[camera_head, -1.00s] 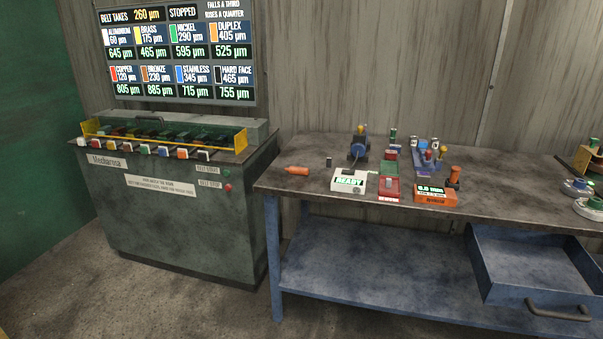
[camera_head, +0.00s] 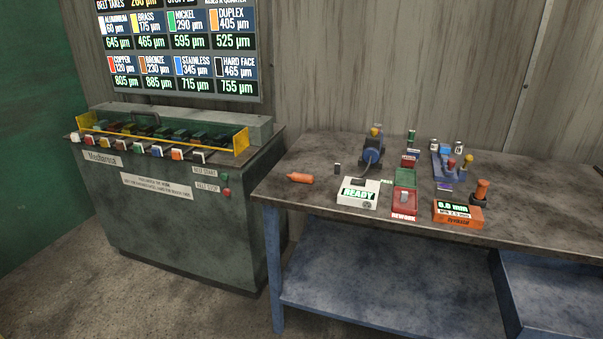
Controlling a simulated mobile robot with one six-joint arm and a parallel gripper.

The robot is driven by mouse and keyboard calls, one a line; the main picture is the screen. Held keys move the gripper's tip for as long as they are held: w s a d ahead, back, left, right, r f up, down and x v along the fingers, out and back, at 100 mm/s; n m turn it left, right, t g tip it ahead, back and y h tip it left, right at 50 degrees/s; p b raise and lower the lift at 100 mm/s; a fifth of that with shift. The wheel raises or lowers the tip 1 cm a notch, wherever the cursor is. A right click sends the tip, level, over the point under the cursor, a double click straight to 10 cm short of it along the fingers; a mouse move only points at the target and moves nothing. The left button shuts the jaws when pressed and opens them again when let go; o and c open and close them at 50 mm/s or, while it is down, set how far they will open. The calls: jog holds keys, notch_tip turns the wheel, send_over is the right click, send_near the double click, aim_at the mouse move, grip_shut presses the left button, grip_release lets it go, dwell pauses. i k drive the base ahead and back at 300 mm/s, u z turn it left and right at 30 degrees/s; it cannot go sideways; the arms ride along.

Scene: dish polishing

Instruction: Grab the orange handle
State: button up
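An orange handle (camera_head: 299,178) lies on its side near the left end of the workbench top (camera_head: 330,215). It is a short, rounded piece that tapers toward its left end. Nothing touches it from above and bare bench surrounds it. My gripper is not in view.
A green-grey machine (camera_head: 185,215) stands left. An open blue drawer (camera_head: 550,290) juts out at lower right.

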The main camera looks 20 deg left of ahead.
aim_at(309, 179)
jog(key=i, duration=0.85)
jog(key=z, duration=0.45)
jog(key=k, duration=0.2)
jog(key=u, duration=3.9)
